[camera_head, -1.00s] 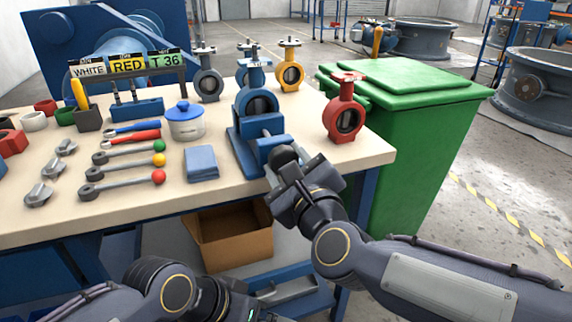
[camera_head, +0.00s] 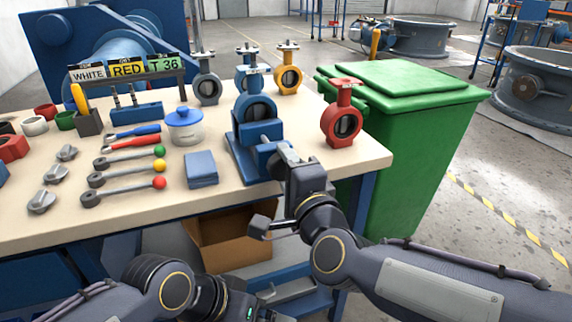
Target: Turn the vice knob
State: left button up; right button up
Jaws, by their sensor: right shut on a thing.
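The blue vice (camera_head: 246,163) stands at the front right of the bench, with a blue butterfly valve (camera_head: 255,107) upright in it. My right gripper (camera_head: 289,160) is at the vice's front end, shut on the vice knob. The knob itself is mostly hidden by the fingers. My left gripper (camera_head: 232,302) is low at the bottom of the view, below the bench top and away from the vice. Its fingers are not clear.
A red valve (camera_head: 342,122) stands right of the vice, near the bench edge. Yellow (camera_head: 288,78) and grey (camera_head: 206,86) valves stand behind. A blue block (camera_head: 201,168) and several levers lie left. A green bin (camera_head: 418,130) stands right of the bench; a cardboard box (camera_head: 232,243) sits below.

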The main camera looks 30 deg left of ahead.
jog(key=n+p, duration=0.2)
jog(key=n, duration=0.4)
jog(key=shift+r, duration=0.15)
jog(key=n+p, duration=0.1)
jog(key=n, duration=0.3)
jog(key=shift+s+a, duration=0.1)
jog(key=n+p, duration=0.1)
jog(key=n, duration=0.2)
jog(key=shift+n, duration=0.4)
jog(key=n+p, duration=0.1)
jog(key=n, duration=0.3)
jog(key=shift+s+a, duration=0.1)
jog(key=n+p, duration=0.1)
jog(key=n, duration=0.3)
jog(key=shift+n, duration=0.5)
jog(key=o, duration=1)
